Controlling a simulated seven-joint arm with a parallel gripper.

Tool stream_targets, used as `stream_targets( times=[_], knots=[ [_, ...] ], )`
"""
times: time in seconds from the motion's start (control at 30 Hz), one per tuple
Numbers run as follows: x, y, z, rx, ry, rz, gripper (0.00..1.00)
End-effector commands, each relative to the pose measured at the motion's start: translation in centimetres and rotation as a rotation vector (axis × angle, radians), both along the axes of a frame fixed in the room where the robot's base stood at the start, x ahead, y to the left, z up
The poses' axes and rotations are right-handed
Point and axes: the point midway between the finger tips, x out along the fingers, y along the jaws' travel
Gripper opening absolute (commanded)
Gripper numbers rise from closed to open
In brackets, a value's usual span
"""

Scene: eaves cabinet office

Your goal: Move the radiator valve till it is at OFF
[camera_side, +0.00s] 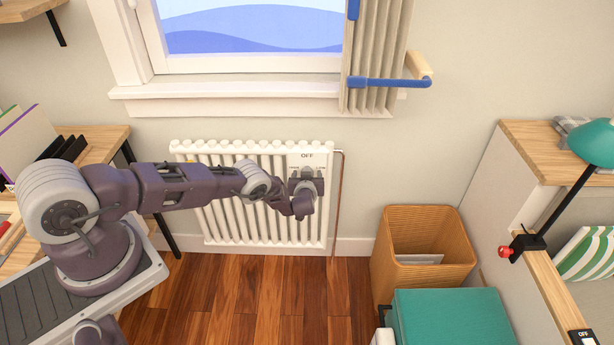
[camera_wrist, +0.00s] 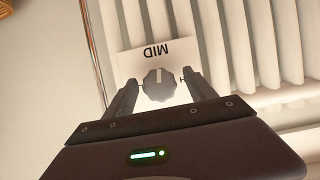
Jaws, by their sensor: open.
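The radiator valve is a dark grey, lobed knob (camera_wrist: 160,85) on a white label plate (camera_wrist: 128,62) in the wrist view. Its pale pointer mark faces the word MID, which reads upside down there. In the side view the plate (camera_side: 307,155) shows OFF at the top, with smaller words at the sides that are hard to read. My gripper (camera_wrist: 160,82) is open, with one finger on each side of the knob and small gaps showing. In the side view my gripper (camera_side: 306,180) is in front of the plate and largely hides the knob.
The white radiator (camera_side: 235,215) stands against the wall under a window sill (camera_side: 240,100). A copper pipe (camera_side: 338,205) runs down its right side. A wicker bin (camera_side: 420,270) and a teal-topped box (camera_side: 450,315) stand to the right. Bare wooden floor (camera_side: 250,300) lies in front.

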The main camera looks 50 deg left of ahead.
Motion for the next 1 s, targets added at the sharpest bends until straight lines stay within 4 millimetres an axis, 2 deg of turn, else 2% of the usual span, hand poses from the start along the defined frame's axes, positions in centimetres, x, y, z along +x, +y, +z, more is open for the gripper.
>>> stream_targets(
  times=[0.07, 0.37, 0.67, 1.0],
  knots=[
    [0.00, 0.00, 0.01, 0.000, 0.000, 0.000, 0.61],
    [-0.03, 0.00, 0.01, 0.000, 0.000, 0.001, 0.02],
    [-0.07, 0.09, -0.02, -0.034, -0.034, 0.002, 0.02],
    [-0.12, 0.15, -0.08, -0.208, -0.208, 0.002, 0.02]
  ],
)
